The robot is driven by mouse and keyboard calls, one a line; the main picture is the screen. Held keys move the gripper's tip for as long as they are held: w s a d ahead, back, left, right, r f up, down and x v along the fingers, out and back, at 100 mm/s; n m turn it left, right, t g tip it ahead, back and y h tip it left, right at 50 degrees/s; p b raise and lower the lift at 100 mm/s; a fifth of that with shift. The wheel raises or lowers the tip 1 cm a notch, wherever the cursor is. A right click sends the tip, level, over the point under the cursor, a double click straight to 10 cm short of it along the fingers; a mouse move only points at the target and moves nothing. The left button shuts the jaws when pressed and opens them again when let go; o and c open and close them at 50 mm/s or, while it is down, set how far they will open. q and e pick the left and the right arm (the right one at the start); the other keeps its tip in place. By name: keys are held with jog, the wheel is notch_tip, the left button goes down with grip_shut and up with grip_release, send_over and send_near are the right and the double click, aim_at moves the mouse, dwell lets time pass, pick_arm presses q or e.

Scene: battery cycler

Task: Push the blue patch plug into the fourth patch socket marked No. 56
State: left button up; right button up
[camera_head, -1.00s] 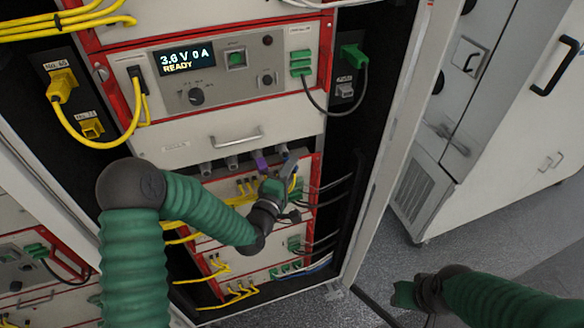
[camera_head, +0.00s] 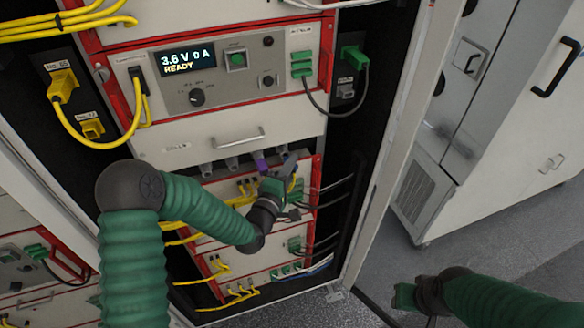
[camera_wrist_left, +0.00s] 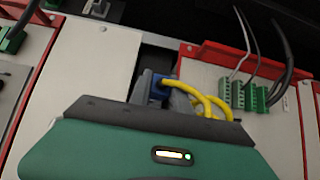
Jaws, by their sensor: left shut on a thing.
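The blue patch plug (camera_wrist_left: 158,88) shows in the left wrist view between the grey fingers of my left gripper (camera_wrist_left: 165,95), with a yellow cable (camera_wrist_left: 197,94) curving off to its right. In the head view my left gripper (camera_head: 287,172) is shut at the upper right of the lower rack unit, just below the drawer panel. A row of patch positions runs along there, with grey plugs (camera_head: 232,163) and a purple plug (camera_head: 260,160) left of the gripper. The fourth socket and its No. 56 mark cannot be made out. My right gripper (camera_head: 403,295) is low at right, its jaws unclear.
Yellow cables (camera_head: 228,268) and dark cables (camera_head: 325,195) run close around the lower units. Green terminal plugs (camera_wrist_left: 245,97) sit right of the gripper in the left wrist view. The cabinet's white door frame (camera_head: 392,150) stands to the right, with open floor beyond.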

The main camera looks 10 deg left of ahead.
pick_arm(q)
jog(key=shift+w+a, duration=0.4)
jog(key=shift+w, duration=0.25)
dwell(0.5)
jog(key=o, duration=1.1)
jog(key=shift+c, duration=0.2)
